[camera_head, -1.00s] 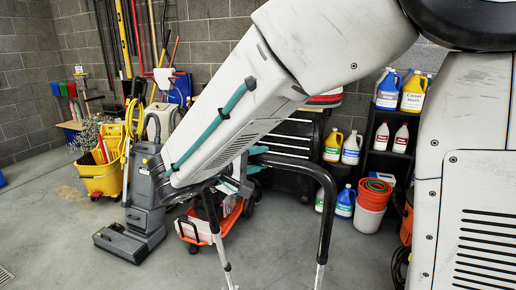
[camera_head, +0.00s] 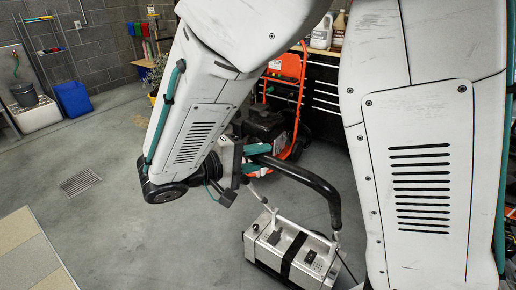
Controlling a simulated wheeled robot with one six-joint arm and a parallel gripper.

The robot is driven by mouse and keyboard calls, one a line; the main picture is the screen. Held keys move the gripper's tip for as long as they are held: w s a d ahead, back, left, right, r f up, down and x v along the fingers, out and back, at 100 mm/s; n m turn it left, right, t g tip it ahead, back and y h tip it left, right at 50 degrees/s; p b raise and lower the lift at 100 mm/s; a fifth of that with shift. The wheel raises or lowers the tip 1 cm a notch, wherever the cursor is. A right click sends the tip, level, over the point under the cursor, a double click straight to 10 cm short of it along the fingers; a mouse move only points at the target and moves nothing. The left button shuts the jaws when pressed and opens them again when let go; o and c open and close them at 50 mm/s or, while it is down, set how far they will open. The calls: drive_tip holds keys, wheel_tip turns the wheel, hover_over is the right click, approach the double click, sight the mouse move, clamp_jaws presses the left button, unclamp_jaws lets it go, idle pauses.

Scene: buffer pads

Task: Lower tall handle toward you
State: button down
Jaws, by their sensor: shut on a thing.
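The tall handle (camera_head: 312,182) is a black padded bar, bent at its right end, on thin metal legs. It rises from a silver floor machine (camera_head: 290,248) with a black strap across its top, standing on the floor at lower centre. My gripper (camera_head: 254,158), with teal fingers, is shut on the left end of the handle. My arm hides part of the handle's left side, and the exact finger contact is small and partly hidden.
An orange-framed machine (camera_head: 301,75) stands close behind the handle, before a black drawer cabinet (camera_head: 326,108). A floor drain (camera_head: 80,183) and a tan mat (camera_head: 30,255) lie left. A blue bin (camera_head: 73,100) stands at the back left. Grey floor left of my arm is clear.

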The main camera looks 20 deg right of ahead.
drive_tip(key=shift+f, duration=0.1)
drive_tip(key=c, duration=1.1)
unclamp_jaws()
drive_tip(key=shift+c, duration=0.2)
drive_tip(key=v, duration=0.7)
drive_tip(key=shift+a, duration=0.4)
drive_tip(key=shift+s, duration=0.1)
